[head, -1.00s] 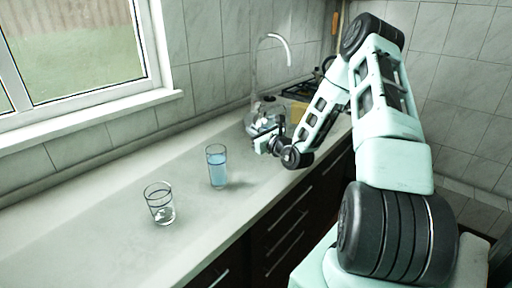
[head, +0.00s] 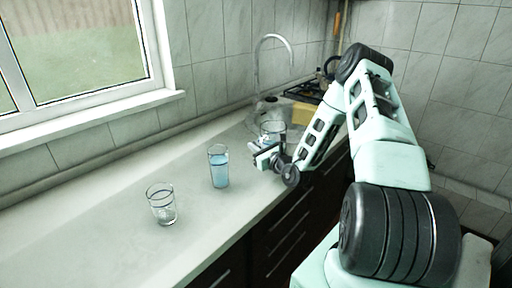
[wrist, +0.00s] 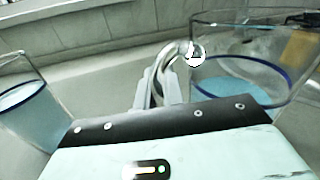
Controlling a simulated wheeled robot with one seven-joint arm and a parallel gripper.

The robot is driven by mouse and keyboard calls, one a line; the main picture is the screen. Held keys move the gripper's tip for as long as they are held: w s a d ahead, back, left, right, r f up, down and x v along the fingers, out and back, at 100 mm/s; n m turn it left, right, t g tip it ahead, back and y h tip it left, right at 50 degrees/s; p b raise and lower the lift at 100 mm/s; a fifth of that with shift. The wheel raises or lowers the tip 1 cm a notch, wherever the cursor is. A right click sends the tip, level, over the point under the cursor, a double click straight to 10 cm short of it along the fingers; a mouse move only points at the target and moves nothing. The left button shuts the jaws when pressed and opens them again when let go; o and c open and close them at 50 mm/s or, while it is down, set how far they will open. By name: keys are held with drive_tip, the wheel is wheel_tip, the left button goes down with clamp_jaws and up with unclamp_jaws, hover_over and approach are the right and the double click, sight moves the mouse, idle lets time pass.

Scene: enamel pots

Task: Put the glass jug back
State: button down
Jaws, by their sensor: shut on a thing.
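The glass jug (head: 272,129) is at my gripper (head: 266,153), over the far part of the counter in the head view. In the wrist view the clear jug (wrist: 245,62) fills the right side, with a dark blue band and a bluish patch low inside. My gripper (wrist: 168,82) is shut on its handle. I cannot tell whether the jug's base touches the counter. A glass of blue liquid (head: 218,167) stands upright to the left; it also shows at the left of the wrist view (wrist: 30,108).
A clear glass (head: 162,204) without blue liquid stands nearer on the counter (head: 90,235). A curved tap (head: 275,37) and a yellow thing (head: 303,114) are behind the jug. The tiled wall and window bound the left side. The counter's near left part is clear.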

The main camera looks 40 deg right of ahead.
drive_tip(key=c, duration=1.5)
unclamp_jaws()
